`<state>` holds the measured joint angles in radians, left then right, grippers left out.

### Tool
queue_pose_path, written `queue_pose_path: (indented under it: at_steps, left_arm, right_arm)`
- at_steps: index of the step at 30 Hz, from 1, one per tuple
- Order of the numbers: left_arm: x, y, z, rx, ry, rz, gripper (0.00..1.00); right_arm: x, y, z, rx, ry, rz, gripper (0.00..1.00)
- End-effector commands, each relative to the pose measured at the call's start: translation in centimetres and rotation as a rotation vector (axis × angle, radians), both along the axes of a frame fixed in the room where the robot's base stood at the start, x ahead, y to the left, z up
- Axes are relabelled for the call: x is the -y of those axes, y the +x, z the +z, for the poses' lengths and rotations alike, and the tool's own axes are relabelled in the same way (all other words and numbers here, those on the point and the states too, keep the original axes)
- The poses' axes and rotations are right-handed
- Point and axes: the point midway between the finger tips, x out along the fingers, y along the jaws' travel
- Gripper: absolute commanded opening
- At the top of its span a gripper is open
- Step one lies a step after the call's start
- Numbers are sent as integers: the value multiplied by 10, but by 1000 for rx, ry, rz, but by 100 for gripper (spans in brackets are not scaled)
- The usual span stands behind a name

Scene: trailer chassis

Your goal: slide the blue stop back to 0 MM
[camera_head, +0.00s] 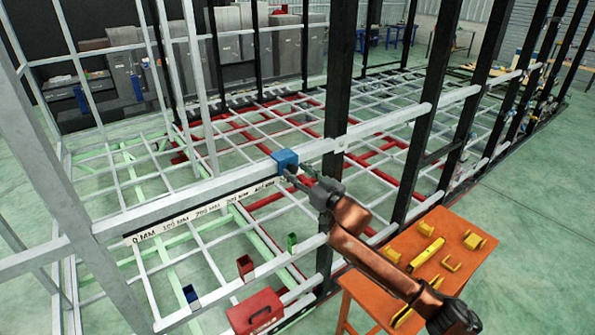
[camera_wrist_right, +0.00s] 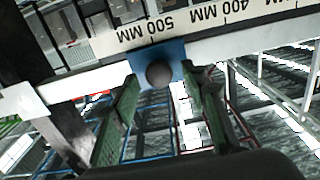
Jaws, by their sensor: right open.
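The blue stop (camera_head: 285,159) sits on the pale horizontal rail (camera_head: 200,192), toward the right end of the printed scale. In the right wrist view the blue stop (camera_wrist_right: 173,52) has a dark round knob (camera_wrist_right: 158,74) and stands at the 500 MM label. The scale strip (camera_head: 190,216) has 0 MM at its left end in the head view. My right gripper (camera_head: 300,175) is at the stop's near side. In the wrist view its open fingers (camera_wrist_right: 160,85) are on either side of the knob, with gaps visible. My left gripper is not in view.
An orange table (camera_head: 455,222) with several yellow parts stands at the right, below my right arm. A black upright (camera_head: 340,80) rises just right of the stop. A red box (camera_head: 255,312) and small coloured bins are low in front. The rail left of the stop looks clear.

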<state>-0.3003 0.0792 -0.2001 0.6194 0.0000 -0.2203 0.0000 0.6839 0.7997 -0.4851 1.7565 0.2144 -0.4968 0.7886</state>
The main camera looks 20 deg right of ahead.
Motion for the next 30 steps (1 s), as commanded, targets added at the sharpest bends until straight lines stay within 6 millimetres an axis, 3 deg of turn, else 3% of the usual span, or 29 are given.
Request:
queue_pose_path:
  at_steps: [7, 25, 30]
  left_arm:
    - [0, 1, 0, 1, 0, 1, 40]
    - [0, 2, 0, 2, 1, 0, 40]
    - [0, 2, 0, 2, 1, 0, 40]
  right_arm:
    - [-1, 1, 0, 0, -1, 1, 41]
    - [0, 1, 0, 0, -1, 0, 0]
    - [0, 1, 0, 0, -1, 0, 0]
